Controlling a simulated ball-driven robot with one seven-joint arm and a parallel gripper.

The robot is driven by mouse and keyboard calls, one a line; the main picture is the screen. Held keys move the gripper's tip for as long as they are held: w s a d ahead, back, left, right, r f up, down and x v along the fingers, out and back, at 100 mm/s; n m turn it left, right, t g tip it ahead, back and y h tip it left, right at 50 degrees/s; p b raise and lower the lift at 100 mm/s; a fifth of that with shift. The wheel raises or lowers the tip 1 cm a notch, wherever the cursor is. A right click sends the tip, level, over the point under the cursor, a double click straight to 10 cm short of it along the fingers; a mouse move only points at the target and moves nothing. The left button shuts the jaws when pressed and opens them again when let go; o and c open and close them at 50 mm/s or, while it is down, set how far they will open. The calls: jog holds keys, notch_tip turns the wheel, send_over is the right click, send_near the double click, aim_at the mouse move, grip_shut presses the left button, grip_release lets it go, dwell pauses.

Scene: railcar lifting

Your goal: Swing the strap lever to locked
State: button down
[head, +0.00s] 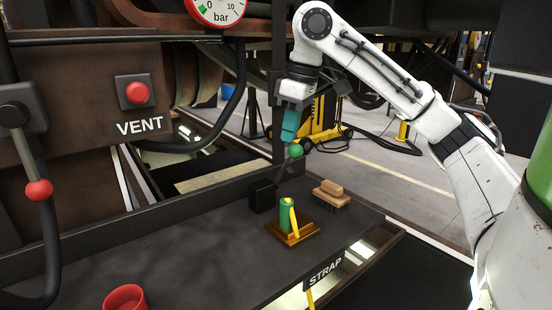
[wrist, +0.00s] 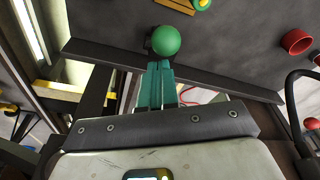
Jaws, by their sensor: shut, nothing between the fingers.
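A lever with a green ball knob (head: 296,151) rises from a black block (head: 262,195) on the dark bench. It leans up and to the right. My gripper (head: 289,136) points down, its teal fingers shut with nothing between them, and its tips are right by the knob. In the wrist view the green knob (wrist: 166,40) sits just beyond the fingertips (wrist: 160,66); I cannot tell whether they touch. A STRAP label (head: 325,274) is on the bench's front edge, with a yellow piece (head: 310,298) below it.
A green cylinder with a yellow handle (head: 286,217) stands on a wooden base in front of the lever. A brush (head: 331,194) lies to the right, and a red cup (head: 126,298) stands front left. A red-knobbed lever (head: 39,190) and VENT button (head: 137,93) are left.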

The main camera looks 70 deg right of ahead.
aim_at(300, 149)
jog(key=shift+s+a+f, duration=0.3)
jog(key=shift+s+a, duration=0.1)
jog(key=shift+s, duration=0.3)
jog(key=shift+s+f, duration=0.1)
jog(key=shift+s+a+f, duration=0.45)
jog(key=shift+s+a, duration=0.05)
jog(key=shift+s, duration=0.2)
jog(key=shift+s+b, duration=0.1)
jog(key=shift+b, duration=0.2)
jog(key=shift+s+a+f, duration=0.45)
jog(key=shift+s+f, duration=0.15)
jog(key=shift+s, duration=0.05)
jog(key=shift+f, duration=0.1)
jog(key=shift+s+a+f+b, duration=0.3)
jog(key=shift+s+a+f, duration=0.1)
jog(key=shift+s+f, duration=0.25)
jog(key=shift+f, duration=0.1)
